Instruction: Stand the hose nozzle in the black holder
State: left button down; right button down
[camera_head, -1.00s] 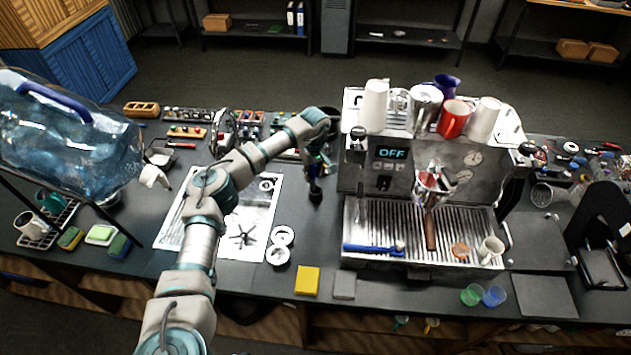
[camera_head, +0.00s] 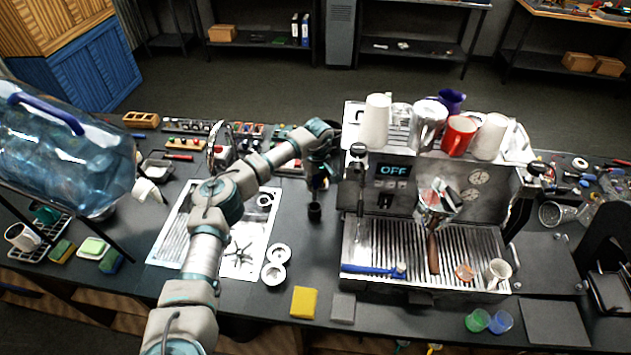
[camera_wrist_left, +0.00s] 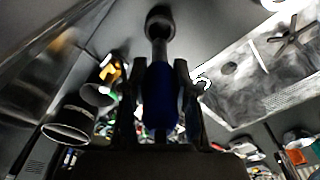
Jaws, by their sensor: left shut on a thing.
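My left gripper (camera_head: 318,178) points down over the counter between the sink and the coffee machine. It is shut on the hose nozzle, whose blue grip (camera_wrist_left: 160,95) sits between the fingers in the left wrist view, with a grey stem leading to a round black piece (camera_wrist_left: 160,20). This black piece also shows just below the gripper in the head view (camera_head: 315,212). I cannot tell whether it is the nozzle's end or the black holder around it. A dark open cylinder (camera_wrist_left: 68,125) stands beside the gripper. My right gripper is not in view.
The coffee machine (camera_head: 400,165) stands close on the right, with cups on top. The steel sink plate (camera_head: 255,225) lies on the left, with white rings (camera_head: 275,262) at its edge. A yellow sponge (camera_head: 304,302) lies nearer. The counter below the gripper is mostly clear.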

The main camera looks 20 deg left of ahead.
aim_at(315, 198)
pick_arm(q)
jog(key=shift+f+b, duration=1.65)
jog(key=shift+f, duration=1.8)
jog(key=shift+f+b, duration=0.4)
jog(key=shift+f, duration=0.05)
jog(key=shift+c, duration=1.2)
grip_release()
jog(key=shift+s, duration=0.1)
